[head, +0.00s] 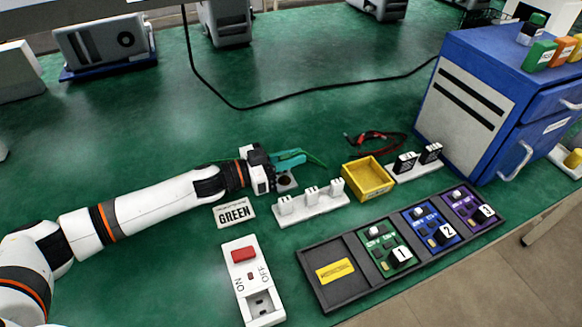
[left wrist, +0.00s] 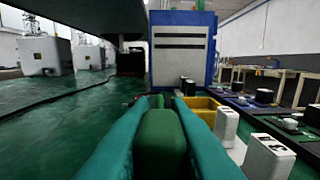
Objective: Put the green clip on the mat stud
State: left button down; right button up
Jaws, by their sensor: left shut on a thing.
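My left gripper (head: 300,158) has teal fingers and reaches in from the left, low over the table behind the white block rack. In the left wrist view its fingers are shut on a rounded green piece, the green clip (left wrist: 160,145). In the head view the fingers mostly hide the clip, and a thin green line shows beside them. My right gripper is not in view.
A white rack (head: 312,208) with several white blocks stands close in front of the gripper. A yellow bin (head: 367,180), red and black leads (head: 375,143) and a blue cabinet (head: 480,100) are to the right. A switch box (head: 252,285) and black tray (head: 335,290) lie in front.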

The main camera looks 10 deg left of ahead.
pick_arm(q)
jog(key=shift+f, duration=1.3)
jog(key=shift+f, duration=0.15)
jog(key=c, duration=1.4)
grip_release()
jog(key=shift+s+a, duration=0.15)
jog(key=shift+a, duration=0.05)
jog(key=p+v, duration=0.1)
jog(key=v, duration=0.4)
jog(key=p+v, duration=0.1)
jog(key=v, duration=0.5)
jog(key=shift+s+a+r, duration=0.15)
jog(key=shift+a+r, duration=0.05)
